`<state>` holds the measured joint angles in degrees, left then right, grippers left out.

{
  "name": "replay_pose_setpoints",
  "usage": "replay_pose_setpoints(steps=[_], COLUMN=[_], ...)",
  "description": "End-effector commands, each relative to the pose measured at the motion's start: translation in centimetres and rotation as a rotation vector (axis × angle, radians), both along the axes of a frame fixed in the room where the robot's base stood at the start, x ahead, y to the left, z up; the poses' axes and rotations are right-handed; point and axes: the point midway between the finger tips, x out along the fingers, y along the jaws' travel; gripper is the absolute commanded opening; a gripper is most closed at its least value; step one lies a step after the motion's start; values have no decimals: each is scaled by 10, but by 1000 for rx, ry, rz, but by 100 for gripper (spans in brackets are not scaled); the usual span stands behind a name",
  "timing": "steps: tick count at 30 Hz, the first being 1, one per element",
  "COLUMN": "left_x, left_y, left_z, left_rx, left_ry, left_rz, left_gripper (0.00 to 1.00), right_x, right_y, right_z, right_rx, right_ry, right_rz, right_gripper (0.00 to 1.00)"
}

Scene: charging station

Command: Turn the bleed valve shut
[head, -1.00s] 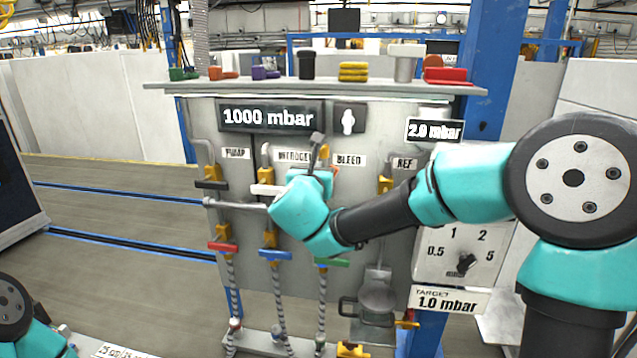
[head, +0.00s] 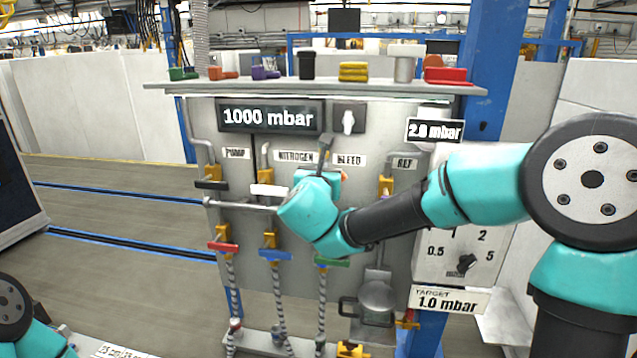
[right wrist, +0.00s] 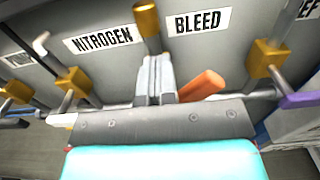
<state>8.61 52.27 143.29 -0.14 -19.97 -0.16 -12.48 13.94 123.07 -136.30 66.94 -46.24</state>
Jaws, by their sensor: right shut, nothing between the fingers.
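The bleed valve's orange handle (right wrist: 201,86) shows in the right wrist view. It juts out to the right and slightly up from beside my right gripper (right wrist: 157,62). The gripper's grey fingers are shut with nothing between them. The handle lies just right of the fingers; I cannot tell whether they touch. A yellow valve part (right wrist: 147,20) is above the fingertips, left of the BLEED label (right wrist: 197,21). In the head view my right wrist largely hides the bleed valve below its BLEED label (head: 350,160). My left gripper is out of view.
The nitrogen valve's white handle (head: 268,190) is left of my right wrist. The pump valve's black handle (head: 211,184) is farther left. A horizontal pipe (head: 240,205) runs across the panel. The display (head: 269,117) reads 1000 mbar. A purple handle (right wrist: 300,100) is at the right.

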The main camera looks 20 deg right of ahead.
Motion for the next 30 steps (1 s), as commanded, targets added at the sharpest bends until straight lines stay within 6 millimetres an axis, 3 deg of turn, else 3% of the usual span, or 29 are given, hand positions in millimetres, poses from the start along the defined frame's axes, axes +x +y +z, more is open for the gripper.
replay_pose_setpoints(steps=[30], left_x=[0], left_y=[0], left_z=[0], left_rx=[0], left_ry=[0], left_rz=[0], left_gripper=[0], right_x=[-10], right_y=[-18], right_z=[-7], right_rx=[0], right_ry=[0], right_rz=[0], right_gripper=[0])
